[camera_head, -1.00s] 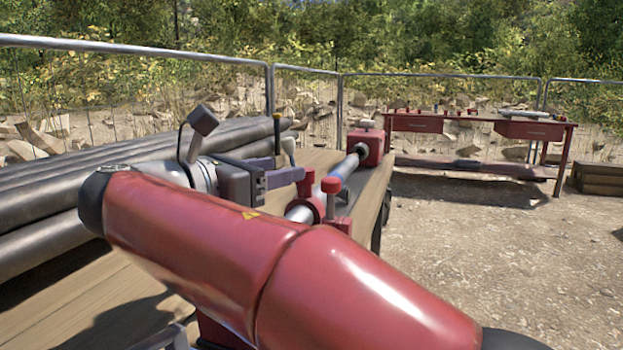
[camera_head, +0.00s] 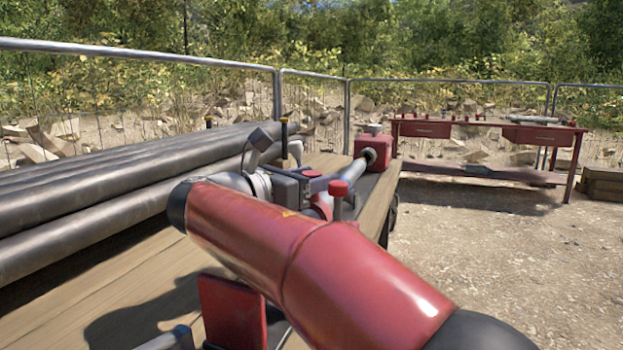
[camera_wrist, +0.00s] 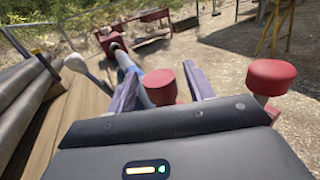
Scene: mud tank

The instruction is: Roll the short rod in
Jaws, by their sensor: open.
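A grey rod (camera_head: 354,171) with a dark far end lies along a red-ended fixture on the wooden bench. Its far end meets a red block (camera_head: 371,148); the wrist view shows the rod (camera_wrist: 125,62) too, with a blue part at the near end. I cannot tell for certain that this is the short rod. My gripper (camera_head: 322,183) is beside the fixture. In the wrist view its fingers (camera_wrist: 160,68) are apart, with the rod's near end and a red knob (camera_wrist: 160,87) seen between them. No grip on the rod shows. My arm hides the fixture's near part.
A second red knob (camera_wrist: 268,77) stands just right of my fingers. A red table (camera_head: 480,130) stands farther back on the right. Open gravel ground lies between.

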